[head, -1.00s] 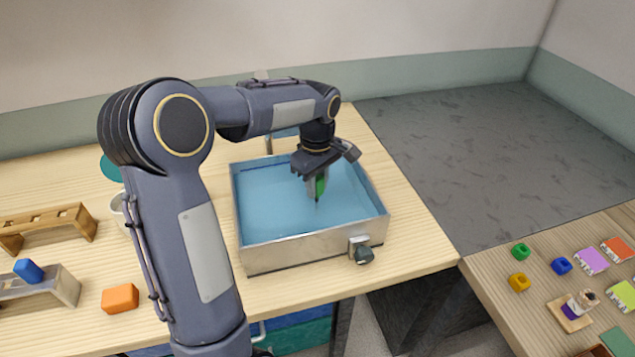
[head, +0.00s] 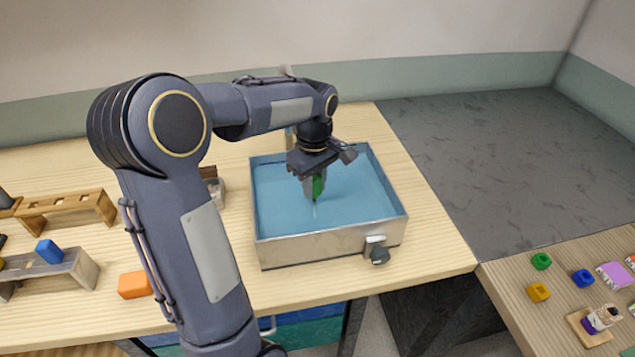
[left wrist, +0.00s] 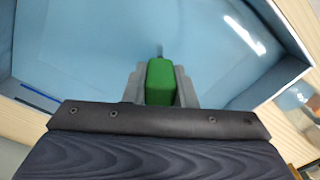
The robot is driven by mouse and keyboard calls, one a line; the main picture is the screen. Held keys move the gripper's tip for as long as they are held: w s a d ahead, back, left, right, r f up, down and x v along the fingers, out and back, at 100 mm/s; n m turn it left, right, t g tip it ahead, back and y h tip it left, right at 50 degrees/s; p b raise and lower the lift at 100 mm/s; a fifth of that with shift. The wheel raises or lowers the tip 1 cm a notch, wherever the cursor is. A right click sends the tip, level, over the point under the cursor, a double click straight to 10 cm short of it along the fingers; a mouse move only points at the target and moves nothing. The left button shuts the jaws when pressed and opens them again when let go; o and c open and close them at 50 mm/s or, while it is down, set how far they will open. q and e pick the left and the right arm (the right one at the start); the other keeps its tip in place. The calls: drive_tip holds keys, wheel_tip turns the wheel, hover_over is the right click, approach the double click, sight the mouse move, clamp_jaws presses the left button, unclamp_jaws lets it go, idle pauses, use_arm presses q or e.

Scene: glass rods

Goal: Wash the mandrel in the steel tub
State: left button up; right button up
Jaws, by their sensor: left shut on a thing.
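The steel tub (head: 330,246) stands on the wooden table and holds blue water; it also shows in the left wrist view (left wrist: 220,60). My left gripper (head: 314,188) is over the middle of the tub, pointing down. It is shut on the green handle of the mandrel (head: 318,188). In the left wrist view the green handle (left wrist: 161,82) sits between the two grey fingers, with a thin rod beyond it. The rod points down at the water; I cannot tell exactly how deep its tip is. My right gripper is not in view.
A valve knob (head: 379,255) sticks out of the tub's front. At left are a wooden rack (head: 68,212), a grey-ended stand with a blue block (head: 49,251) and an orange block (head: 134,285). Small coloured blocks (head: 540,261) lie on the right table.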

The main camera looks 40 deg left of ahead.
use_arm(q)
drive_tip(key=shift+w+d+p, duration=0.65)
drive_tip(key=shift+w+d, duration=0.95)
drive_tip(key=shift+w, duration=0.25)
drive_tip(key=shift+s+a, duration=1.6)
drive_tip(key=shift+s, duration=0.25)
drive_tip(key=shift+w+d, duration=1.6)
drive_tip(key=shift+w, duration=0.25)
wheel_tip(320, 180, up, 11)
drive_tip(key=p, duration=1)
drive_tip(key=shift+r, duration=0.15)
wheel_tip(320, 180, up, 5)
drive_tip(key=p, duration=0.3)
drive_tip(key=shift+p, duration=0.4)
